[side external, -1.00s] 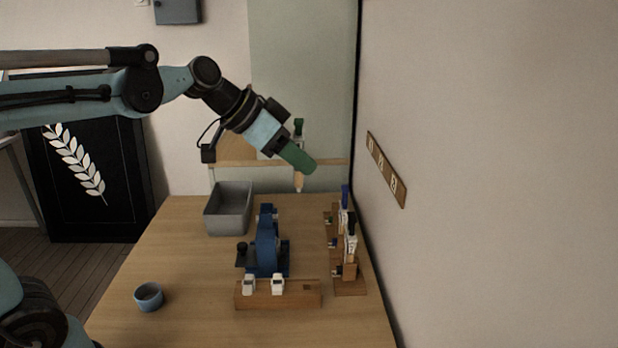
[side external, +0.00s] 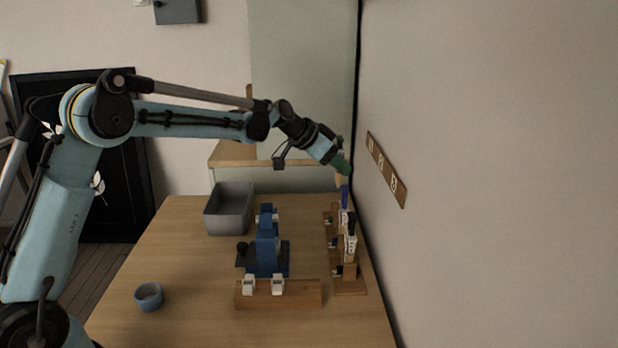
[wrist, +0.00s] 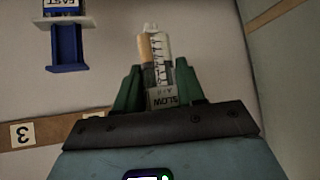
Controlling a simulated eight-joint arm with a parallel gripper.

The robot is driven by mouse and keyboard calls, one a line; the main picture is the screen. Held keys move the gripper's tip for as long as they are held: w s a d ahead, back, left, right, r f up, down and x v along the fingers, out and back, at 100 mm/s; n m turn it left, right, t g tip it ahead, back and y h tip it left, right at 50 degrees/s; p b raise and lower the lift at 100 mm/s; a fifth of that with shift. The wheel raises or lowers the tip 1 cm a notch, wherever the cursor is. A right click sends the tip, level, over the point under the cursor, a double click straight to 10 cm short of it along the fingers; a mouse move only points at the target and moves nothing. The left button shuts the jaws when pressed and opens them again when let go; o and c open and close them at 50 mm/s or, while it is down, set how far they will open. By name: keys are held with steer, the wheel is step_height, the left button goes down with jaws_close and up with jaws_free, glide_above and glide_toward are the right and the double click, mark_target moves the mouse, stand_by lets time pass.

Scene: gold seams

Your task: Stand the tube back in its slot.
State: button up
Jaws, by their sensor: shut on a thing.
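My gripper (side external: 343,168) has green fingers and is shut on a tube (wrist: 158,62) labelled SLOW. In the wrist view the tube is pale with a scale and a tan strip, clasped between both fingers (wrist: 160,90). In the side view only a tan bit of it (side external: 339,179) shows below the fingers. My gripper is above the far end of a wooden rack (side external: 349,287) by the wall. A blue-topped tube (side external: 344,196) and a black-topped one (side external: 351,222) stand in the rack. A blue part labelled FAST (wrist: 68,45) shows upper left in the wrist view. The empty slot cannot be made out.
A blue device (side external: 267,245) stands mid-table, behind a wooden block (side external: 300,297) holding two white pieces. A grey bin (side external: 228,210) is at the back left, a blue cup (side external: 149,297) front left. The right wall, with a numbered plaque (side external: 386,170), is close to my gripper.

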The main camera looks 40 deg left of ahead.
mark_target(337, 182)
steer(key=shift+w+a+f, duration=0.25)
steer(key=shift+w+f, duration=0.3)
steer(key=shift+f, duration=2.45)
steer(key=shift+f, duration=2)
stand_by(0.8)
steer(key=o, duration=1.2)
steer(key=shift+o, duration=0.2)
